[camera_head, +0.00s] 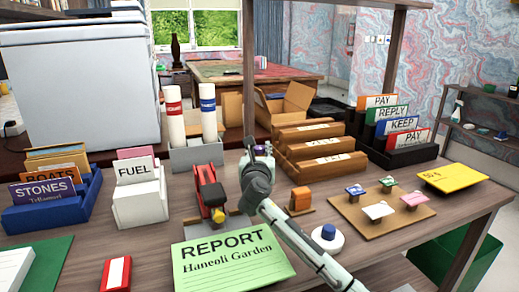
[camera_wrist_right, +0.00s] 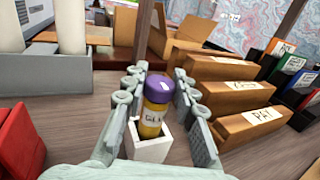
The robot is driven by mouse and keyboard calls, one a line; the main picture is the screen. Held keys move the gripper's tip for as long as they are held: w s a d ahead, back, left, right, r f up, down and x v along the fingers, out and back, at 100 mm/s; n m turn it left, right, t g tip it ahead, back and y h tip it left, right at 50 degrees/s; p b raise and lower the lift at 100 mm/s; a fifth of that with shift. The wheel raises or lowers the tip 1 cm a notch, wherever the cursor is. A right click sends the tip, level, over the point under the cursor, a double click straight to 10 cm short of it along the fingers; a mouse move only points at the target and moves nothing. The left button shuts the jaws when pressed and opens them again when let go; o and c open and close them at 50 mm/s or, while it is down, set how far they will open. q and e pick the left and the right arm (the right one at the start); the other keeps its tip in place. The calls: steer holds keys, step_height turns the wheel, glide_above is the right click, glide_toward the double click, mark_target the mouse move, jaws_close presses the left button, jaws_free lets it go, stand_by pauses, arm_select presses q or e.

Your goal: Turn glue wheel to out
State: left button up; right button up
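A bottle with a purple cap and amber body (camera_wrist_right: 151,122) stands in a small square white holder (camera_wrist_right: 152,150) in the right wrist view. Its white label reads roughly "GLU", partly cut off. My right gripper (camera_wrist_right: 158,76) has its fingers on either side of the bottle, apart from each other, with no clear grip on it. In the head view the right gripper (camera_head: 258,158) is over the desk behind the green report and mostly hides the bottle. No wheel is clearly recognisable on the bottle. My left gripper is not in view.
Wooden card trays (camera_head: 320,150) stand close to the right of the gripper. A red stapler-like tool (camera_head: 208,190) is to its left. A green report (camera_head: 232,262), an orange block (camera_head: 300,199) and a blue-knobbed white disc (camera_head: 328,235) lie nearer.

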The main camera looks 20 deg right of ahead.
jaws_close()
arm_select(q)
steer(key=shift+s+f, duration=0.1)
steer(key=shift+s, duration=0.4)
arm_select(e)
steer(key=shift+y, duration=0.3)
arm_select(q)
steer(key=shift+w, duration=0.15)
arm_select(e)
steer(key=shift+n+t+y, duration=0.3)
steer(key=shift+n+y, duration=0.1)
steer(key=shift+n, duration=0.1)
